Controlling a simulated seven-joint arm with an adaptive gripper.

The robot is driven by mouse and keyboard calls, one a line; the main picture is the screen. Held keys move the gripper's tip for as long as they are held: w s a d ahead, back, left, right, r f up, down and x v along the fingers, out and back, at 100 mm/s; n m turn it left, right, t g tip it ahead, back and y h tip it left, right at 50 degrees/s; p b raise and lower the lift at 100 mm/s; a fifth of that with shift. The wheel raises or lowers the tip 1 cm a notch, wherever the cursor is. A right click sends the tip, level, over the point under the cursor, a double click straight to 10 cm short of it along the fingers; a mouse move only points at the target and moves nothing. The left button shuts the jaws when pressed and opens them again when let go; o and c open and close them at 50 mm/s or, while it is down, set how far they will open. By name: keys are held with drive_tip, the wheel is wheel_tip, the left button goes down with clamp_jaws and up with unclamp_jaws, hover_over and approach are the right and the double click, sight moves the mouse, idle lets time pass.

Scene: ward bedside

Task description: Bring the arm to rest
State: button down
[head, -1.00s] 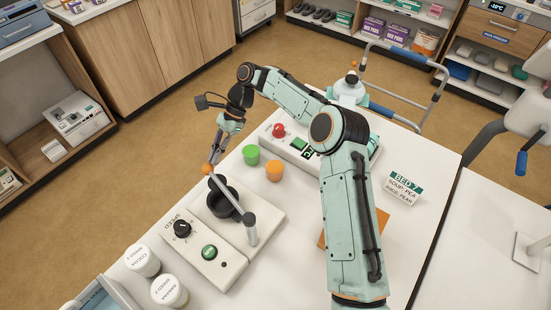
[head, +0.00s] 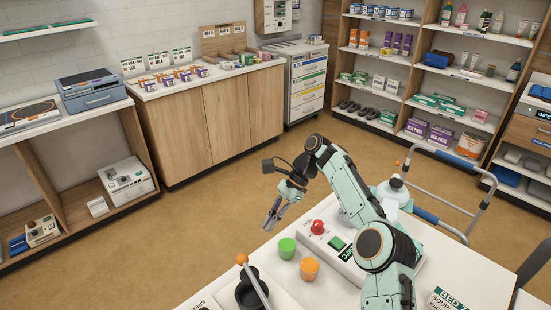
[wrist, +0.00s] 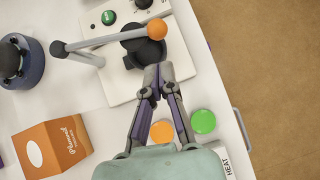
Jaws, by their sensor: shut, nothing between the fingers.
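My gripper (head: 272,218) is shut and empty in the head view, held in the air near the table's far left edge. My arm bends over the white table (head: 470,262). In the wrist view my gripper (wrist: 157,80) has its fingertips together. Beyond them in that view is a white machine (wrist: 116,72) with a black cup-like part and a grey lever with an orange ball (wrist: 157,29). A green cup or lid (head: 287,248) and an orange one (head: 309,269) stand near the gripper. Both also show beside the fingers in the wrist view.
A white unit with a red button (head: 318,227) and a white bottle (head: 394,192) stand near my arm. An orange box (wrist: 52,140) and a dark blue round object (wrist: 20,60) show in the wrist view. Open floor (head: 190,230) lies beyond the table, before the cabinets.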

wheel_tip(320, 180, up, 8)
drive_tip(key=a+r+n+t+h, duration=0.1)
drive_tip(key=t+h, duration=0.1)
drive_tip(key=s+d+r+n+t+h, duration=0.1)
drive_tip(key=s+r+h, duration=0.1)
drive_tip(key=s+r, duration=0.35)
drive_tip(key=s+d+r+t+h, duration=0.1)
drive_tip(key=s+d+r+h, duration=0.15)
drive_tip(key=s, duration=0.55)
drive_tip(key=s+d+n+t, duration=0.1)
drive_tip(key=s+d, duration=0.3)
drive_tip(key=s, duration=0.4)
drive_tip(key=s+d+f+n, duration=0.2)
drive_tip(key=s+f+n, duration=0.2)
drive_tip(key=s+f, duration=0.2)
drive_tip(key=s+d+f+n, duration=0.2)
drive_tip(key=s+f+n, duration=0.3)
drive_tip(key=s+f, duration=0.1)
drive_tip(key=shift+d+f+g+y, duration=0.3)
drive_tip(key=shift+f+y, duration=0.15)
drive_tip(key=shift+f, duration=0.1)
